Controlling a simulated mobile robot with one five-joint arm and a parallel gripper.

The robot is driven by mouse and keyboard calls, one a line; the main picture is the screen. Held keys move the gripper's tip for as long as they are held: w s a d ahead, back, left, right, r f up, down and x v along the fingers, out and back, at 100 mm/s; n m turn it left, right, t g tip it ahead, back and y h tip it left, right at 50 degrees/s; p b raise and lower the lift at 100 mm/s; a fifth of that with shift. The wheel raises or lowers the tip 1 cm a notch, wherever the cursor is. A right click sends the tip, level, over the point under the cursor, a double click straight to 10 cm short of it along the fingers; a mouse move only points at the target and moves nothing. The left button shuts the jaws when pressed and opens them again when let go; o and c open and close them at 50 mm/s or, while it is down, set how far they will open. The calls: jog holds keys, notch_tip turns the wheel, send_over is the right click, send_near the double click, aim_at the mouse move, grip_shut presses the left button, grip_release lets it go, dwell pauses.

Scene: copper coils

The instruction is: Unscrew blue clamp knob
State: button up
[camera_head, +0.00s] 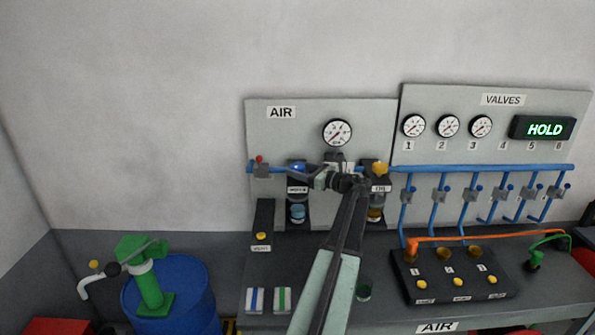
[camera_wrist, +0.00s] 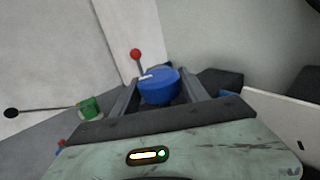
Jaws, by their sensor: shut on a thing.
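The blue clamp knob (camera_head: 297,165) tops the left filter unit on the AIR panel, above a small white label. In the wrist view the blue knob (camera_wrist: 160,88) sits between my two fingers, with a pale mark near its top left. My gripper (camera_head: 309,174) reaches in from the right at the knob's height and is shut on it. The inner sides of the fingers are partly hidden by the knob. The clear bowl (camera_head: 298,212) with blue content hangs under this unit.
A red-ball lever (camera_head: 259,159) stands just left of the knob; it also shows in the wrist view (camera_wrist: 135,54). A yellow-topped oil unit (camera_head: 379,168) is to the right. The blue pipe (camera_head: 480,168) runs along the panels. A blue drum (camera_head: 187,290) stands at lower left.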

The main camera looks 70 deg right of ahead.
jog(key=shift+n+y, duration=0.5)
jog(key=shift+y, duration=0.2)
jog(key=o, duration=1.4)
jog(key=shift+c, duration=0.2)
jog(key=s+a, duration=0.1)
jog(key=s, duration=0.6)
jog(key=shift+s, duration=0.4)
